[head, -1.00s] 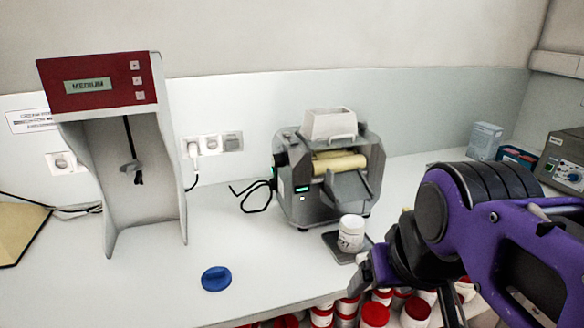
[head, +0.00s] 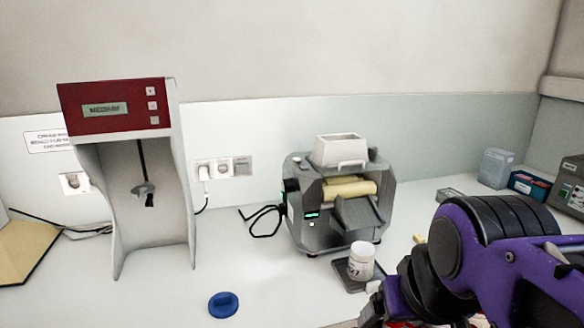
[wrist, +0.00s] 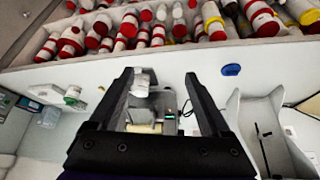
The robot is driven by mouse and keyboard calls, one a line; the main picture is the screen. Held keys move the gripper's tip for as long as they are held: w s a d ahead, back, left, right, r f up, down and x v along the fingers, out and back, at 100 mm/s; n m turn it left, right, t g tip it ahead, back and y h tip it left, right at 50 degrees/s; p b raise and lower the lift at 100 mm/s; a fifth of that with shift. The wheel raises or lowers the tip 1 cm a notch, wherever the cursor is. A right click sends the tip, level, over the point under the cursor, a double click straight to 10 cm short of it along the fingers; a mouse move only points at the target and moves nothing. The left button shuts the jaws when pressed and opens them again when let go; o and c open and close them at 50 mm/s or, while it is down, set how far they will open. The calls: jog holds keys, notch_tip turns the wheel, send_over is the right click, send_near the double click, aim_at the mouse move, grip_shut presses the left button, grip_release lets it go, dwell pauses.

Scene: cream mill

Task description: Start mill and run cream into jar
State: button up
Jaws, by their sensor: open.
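The mill (head: 345,205) is a grey machine with cream-coloured rollers, a white hopper (head: 339,150) on top and a sloping front chute. A small green light shows on its left front. A white jar (head: 360,261) stands upright on a dark pad (head: 345,275) below the chute; its contents cannot be seen. My gripper (wrist: 157,74) is open and empty in the wrist view, with the jar (wrist: 140,85) and mill (wrist: 152,118) showing between its fingers, apart from them. In the head view the gripper's tips are out of the picture or hidden.
A blue lid (head: 223,304) lies on the bench front. A mixer stand with a red panel (head: 112,106) stands left. Boxes (head: 528,186) stand at the back right. Several red-capped bottles (wrist: 150,25) fill a shelf below. The bench between mixer and mill is mostly clear.

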grip_shut()
dwell(0.4)
dwell(1.3)
